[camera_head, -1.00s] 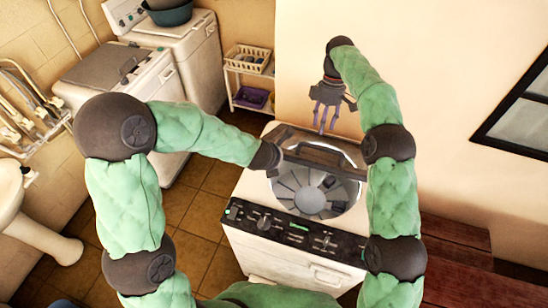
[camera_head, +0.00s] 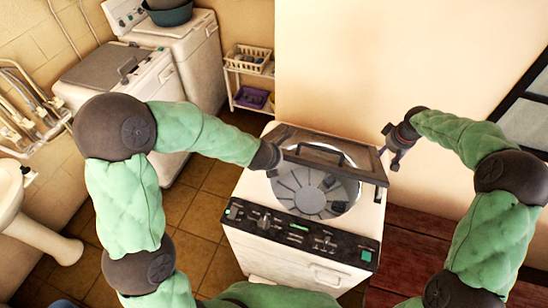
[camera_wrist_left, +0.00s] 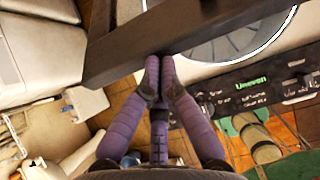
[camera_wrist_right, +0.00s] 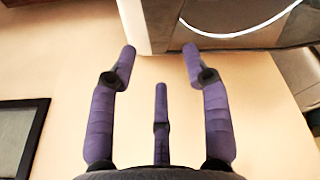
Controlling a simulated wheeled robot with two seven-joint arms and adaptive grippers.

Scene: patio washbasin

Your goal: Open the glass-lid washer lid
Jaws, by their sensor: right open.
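The glass-lid washer (camera_head: 280,262) stands in the middle of the head view, its round drum visible. Its dark-framed lid (camera_head: 345,172) is tilted up, partly open. The lid frame (camera_wrist_left: 205,28) also crosses the top of the left wrist view. My left gripper (camera_wrist_left: 158,70) has its fingertips together against the lower edge of the lid frame; in the head view its fingers are hidden behind the lid's left end. My right gripper (camera_head: 396,148) is open and empty, just beyond the lid's right end. Its spread fingers (camera_wrist_right: 158,55) show in the right wrist view, apart from the washer.
Another white washer (camera_head: 165,125) stands at the left, with one behind it bearing a basin (camera_head: 170,15). A small shelf (camera_head: 246,85) is by the wall. A sink (camera_head: 12,190) is at far left, and a dark red bench (camera_head: 410,240) lies right of the washer.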

